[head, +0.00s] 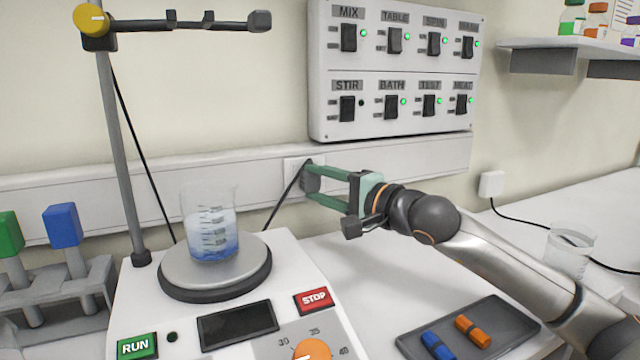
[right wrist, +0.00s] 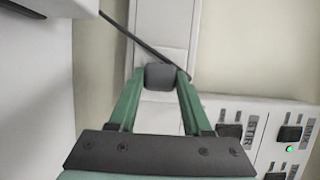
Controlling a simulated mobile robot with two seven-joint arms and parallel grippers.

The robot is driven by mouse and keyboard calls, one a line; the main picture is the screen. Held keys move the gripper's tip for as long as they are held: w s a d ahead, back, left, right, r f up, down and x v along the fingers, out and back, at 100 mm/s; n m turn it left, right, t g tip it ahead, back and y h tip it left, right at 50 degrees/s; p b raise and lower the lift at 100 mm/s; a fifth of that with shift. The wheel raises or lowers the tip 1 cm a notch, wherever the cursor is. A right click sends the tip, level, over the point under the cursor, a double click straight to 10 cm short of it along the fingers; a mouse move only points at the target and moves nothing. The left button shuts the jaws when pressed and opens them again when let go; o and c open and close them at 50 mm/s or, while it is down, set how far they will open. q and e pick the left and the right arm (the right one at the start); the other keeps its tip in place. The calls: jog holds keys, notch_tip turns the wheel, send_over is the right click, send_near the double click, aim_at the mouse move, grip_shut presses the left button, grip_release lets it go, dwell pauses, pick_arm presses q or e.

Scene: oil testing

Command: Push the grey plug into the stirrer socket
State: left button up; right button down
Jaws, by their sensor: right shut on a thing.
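The dark grey plug (head: 309,177) is at the white socket plate (head: 290,164) on the wall trunking, its black cable hanging down toward the stirrer. My right gripper (head: 313,186) is shut on the plug, with a green finger on each side. In the right wrist view the plug (right wrist: 160,77) sits between the green fingertips (right wrist: 160,80), against the pale trunking. The plug hides the socket holes, so I cannot tell if it is fully seated. The stirrer (head: 215,262) carries a beaker of blue liquid (head: 210,225). My left gripper is not in view.
A switch panel (head: 395,68) hangs above the trunking; its STIR lamp is dark, the other visible lamps green. A stand pole (head: 120,150) rises left of the beaker. A dark tray (head: 510,318) with blue and orange pieces and a clear cup (head: 568,255) are on the right.

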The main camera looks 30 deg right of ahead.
jog(key=shift+w, duration=0.15)
jog(key=shift+c, duration=1.3)
grip_release()
